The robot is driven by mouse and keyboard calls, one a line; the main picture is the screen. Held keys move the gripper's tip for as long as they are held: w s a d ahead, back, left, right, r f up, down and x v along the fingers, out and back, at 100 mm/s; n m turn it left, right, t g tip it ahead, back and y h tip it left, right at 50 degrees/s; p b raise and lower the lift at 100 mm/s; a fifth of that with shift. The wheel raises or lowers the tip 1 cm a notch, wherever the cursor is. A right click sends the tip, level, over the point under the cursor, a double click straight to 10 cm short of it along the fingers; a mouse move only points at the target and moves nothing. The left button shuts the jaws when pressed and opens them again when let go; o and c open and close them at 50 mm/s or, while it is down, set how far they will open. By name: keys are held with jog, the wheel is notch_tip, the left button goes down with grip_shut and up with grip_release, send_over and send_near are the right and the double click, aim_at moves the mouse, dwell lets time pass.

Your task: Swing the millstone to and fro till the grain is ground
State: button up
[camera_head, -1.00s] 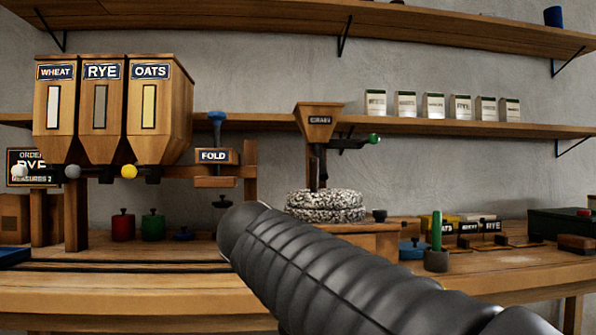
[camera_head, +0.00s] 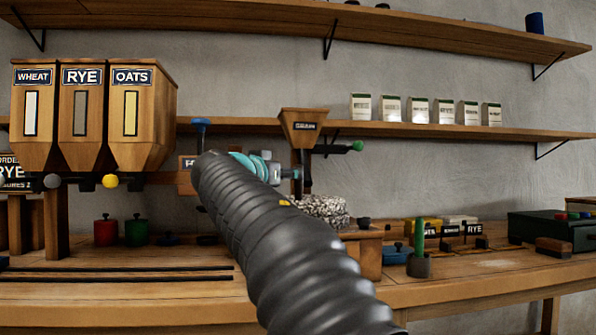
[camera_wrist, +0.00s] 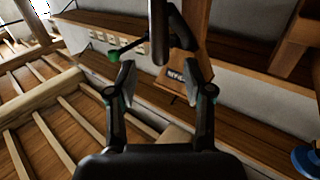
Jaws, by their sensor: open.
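The speckled grey millstone (camera_head: 322,208) sits on a wooden stand at mid-bench, its left side hidden behind my arm. Above it is the wooden grain hopper (camera_head: 303,125) with a green-knobbed lever (camera_head: 357,146). My gripper (camera_wrist: 158,82) is open in the wrist view, its two fingers apart with nothing held. A dark upright rod (camera_wrist: 158,30) shows at the top, in line with the gap; I cannot tell which part it is. In the head view my gripper is mostly hidden beyond my arm, left of the hopper. The millstone is not clearly visible in the wrist view.
Wheat, rye and oats bins (camera_head: 82,115) stand at the left, with red (camera_head: 105,231) and green (camera_head: 137,230) lidded pots below. A green peg (camera_head: 419,236) in a dark cup and a dark green box (camera_head: 553,230) are at the right. White packets (camera_head: 418,110) line the shelf.

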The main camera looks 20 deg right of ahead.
aim_at(298, 200)
jog(key=p+x, duration=0.1)
jog(key=x, duration=0.6)
jog(key=shift+c, duration=0.2)
jog(key=shift+a, duration=0.1)
grip_shut()
